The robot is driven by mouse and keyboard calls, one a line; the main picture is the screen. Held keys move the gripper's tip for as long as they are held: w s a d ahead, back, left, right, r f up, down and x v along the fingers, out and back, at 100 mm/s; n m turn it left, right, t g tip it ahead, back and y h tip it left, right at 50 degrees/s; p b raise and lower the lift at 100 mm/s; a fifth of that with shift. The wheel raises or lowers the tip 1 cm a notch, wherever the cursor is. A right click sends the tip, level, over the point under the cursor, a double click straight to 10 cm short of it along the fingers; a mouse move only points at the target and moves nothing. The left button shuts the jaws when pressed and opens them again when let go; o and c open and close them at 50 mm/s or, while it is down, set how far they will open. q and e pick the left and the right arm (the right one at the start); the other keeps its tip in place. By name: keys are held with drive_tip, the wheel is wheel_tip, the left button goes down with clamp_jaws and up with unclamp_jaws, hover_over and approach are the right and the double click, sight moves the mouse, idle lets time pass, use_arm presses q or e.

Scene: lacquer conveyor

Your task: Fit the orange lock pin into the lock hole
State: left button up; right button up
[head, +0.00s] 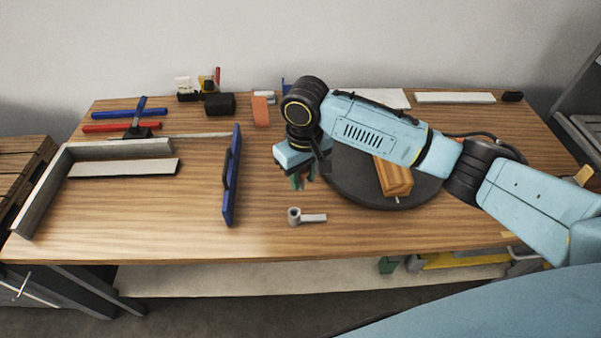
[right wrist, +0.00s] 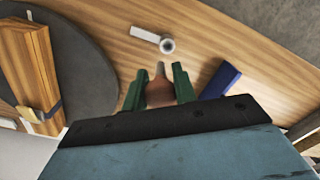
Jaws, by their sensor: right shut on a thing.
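My right gripper (head: 301,184) points down above the table. Its green fingers are shut on the orange-brown lock pin (right wrist: 159,93), which shows between them in the right wrist view (right wrist: 160,88); its narrow grey tip points away from the gripper. A grey part with a round hollow collar and a flat arm (head: 294,216) lies on the table, nearer the front edge than the gripper. It also shows in the right wrist view (right wrist: 167,45), just beyond the pin tip and apart from it. Its open collar looks like the lock hole. My left gripper is not in view.
A dark round disc (head: 352,190) bearing a wooden block (head: 396,181) lies right of the gripper. A grey angled frame (head: 40,196) lies far left. Table around the collar is clear.

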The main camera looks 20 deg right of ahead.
use_arm(q)
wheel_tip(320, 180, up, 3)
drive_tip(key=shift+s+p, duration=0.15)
drive_tip(key=shift+p, duration=0.75)
use_arm(e)
drive_tip(key=f, duration=0.1)
drive_tip(key=a+f+n, duration=0.2)
drive_tip(key=f, duration=0.1)
drive_tip(key=shift+w, duration=0.2)
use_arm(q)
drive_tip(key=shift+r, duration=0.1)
use_arm(e)
drive_tip(key=shift+r, duration=0.1)
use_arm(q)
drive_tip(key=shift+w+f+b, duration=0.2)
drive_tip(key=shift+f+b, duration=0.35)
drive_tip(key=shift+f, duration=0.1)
use_arm(e)
drive_tip(key=shift+f, duration=2.55)
use_arm(q)
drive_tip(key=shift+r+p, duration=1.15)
drive_tip(key=shift+p, duration=0.05)
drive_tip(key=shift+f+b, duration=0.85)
use_arm(e)
drive_tip(key=shift+f, duration=1.4)
drive_tip(key=o, duration=1.1)
drive_tip(key=shift+r, duration=0.1)
